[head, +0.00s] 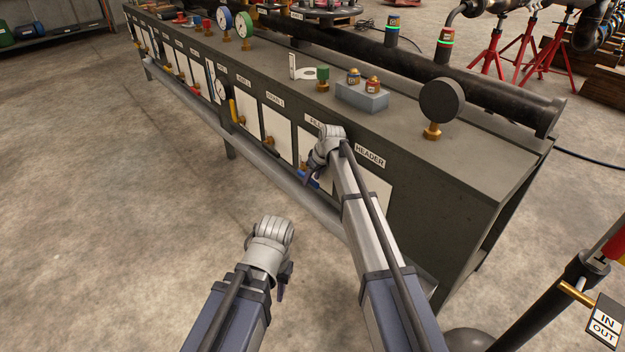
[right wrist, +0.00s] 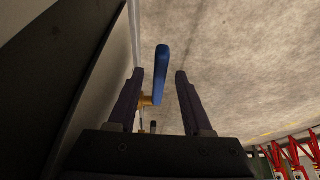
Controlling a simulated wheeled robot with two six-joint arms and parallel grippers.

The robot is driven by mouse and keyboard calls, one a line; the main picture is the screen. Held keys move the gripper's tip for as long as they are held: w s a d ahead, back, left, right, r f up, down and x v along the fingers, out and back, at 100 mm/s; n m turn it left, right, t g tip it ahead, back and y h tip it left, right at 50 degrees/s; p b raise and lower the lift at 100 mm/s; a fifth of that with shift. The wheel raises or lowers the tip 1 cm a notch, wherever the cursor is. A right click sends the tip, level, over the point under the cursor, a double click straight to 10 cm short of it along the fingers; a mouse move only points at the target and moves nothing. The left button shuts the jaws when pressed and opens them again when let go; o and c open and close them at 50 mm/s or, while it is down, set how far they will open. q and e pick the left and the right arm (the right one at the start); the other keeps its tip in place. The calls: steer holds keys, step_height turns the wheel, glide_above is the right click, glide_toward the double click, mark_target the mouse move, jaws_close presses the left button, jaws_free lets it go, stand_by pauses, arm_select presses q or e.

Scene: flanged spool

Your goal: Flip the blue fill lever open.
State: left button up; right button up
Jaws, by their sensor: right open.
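The blue fill lever (head: 313,183) is on the front of the dark bench, below the FILL label (head: 314,121), and partly hidden by my right gripper (head: 312,172). In the right wrist view the lever (right wrist: 162,72) stands lengthwise between the two fingers of my right gripper (right wrist: 159,88), on a brass stem (right wrist: 146,100). The fingers are open, with a gap visible on each side of the lever. My left gripper (head: 284,281) hangs over the floor, apart from the bench; its finger gap cannot be made out.
A grey pipe rail (head: 262,168) runs along the bench front. A yellow lever (head: 233,110) and brass fittings sit on panels to the left. The HEADER panel (head: 370,156) is right of my right wrist. An IN/OUT sign (head: 605,322) stands lower right. The floor at left is clear.

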jaws_close()
stand_by(1.3)
